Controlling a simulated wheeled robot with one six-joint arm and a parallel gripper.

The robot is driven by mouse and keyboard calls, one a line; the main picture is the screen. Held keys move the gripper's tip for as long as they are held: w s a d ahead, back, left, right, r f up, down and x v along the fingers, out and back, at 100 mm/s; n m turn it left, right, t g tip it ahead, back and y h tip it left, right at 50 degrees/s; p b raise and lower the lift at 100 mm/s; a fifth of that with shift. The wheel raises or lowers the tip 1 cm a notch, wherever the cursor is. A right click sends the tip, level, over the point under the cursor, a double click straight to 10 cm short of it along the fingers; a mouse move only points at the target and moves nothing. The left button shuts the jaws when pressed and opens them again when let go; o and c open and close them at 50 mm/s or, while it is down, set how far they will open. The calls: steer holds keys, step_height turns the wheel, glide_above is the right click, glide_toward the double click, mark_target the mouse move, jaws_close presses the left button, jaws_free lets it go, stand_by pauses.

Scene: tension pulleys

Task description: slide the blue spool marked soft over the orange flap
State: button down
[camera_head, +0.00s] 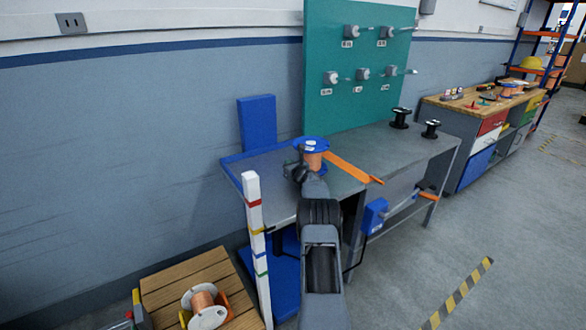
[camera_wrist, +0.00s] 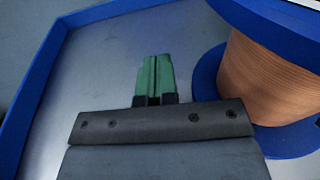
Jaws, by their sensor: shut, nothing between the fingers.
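A blue spool (camera_head: 311,143) wound with copper-coloured wire stands upright on the grey bench; any marking on it is too small to read. It also fills the right side of the wrist view (camera_wrist: 268,82). An orange flap (camera_head: 352,168) lies as a narrow strip on the bench, running from beside the spool toward the front edge at right. My gripper (camera_wrist: 154,78) is low over the bench left of the spool, its green fingers shut together and empty. In the head view my gripper (camera_head: 295,170) is partly hidden by my wrist; contact with the spool cannot be told.
A blue rim (camera_head: 232,166) edges the bench's left end. Two black spools (camera_head: 400,118) (camera_head: 431,129) stand at the bench's back right. A teal board (camera_head: 350,60) with several pulleys rises behind. A white post (camera_head: 255,235) stands at front left, near a wooden pallet (camera_head: 185,275) bearing a white-flanged spool (camera_head: 207,312).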

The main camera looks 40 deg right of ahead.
steer(key=shift+a, duration=0.2)
steer(key=shift+s, duration=0.1)
steer(key=shift+s+f+b, duration=0.1)
steer(key=shift+s+b, duration=0.1)
steer(key=shift+b, duration=0.3)
steer(key=b+v, duration=0.2)
steer(key=v, duration=0.1)
steer(key=b+v, duration=0.2)
steer(key=v, duration=0.1)
steer(key=d+f+b+v, duration=0.1)
steer(key=b+v, duration=0.1)
steer(key=v, duration=0.1)
steer(key=shift+s+a, duration=0.15)
steer(key=shift+s, duration=0.3)
steer(key=shift+b+v, duration=0.5)
steer(key=shift+v, duration=0.35)
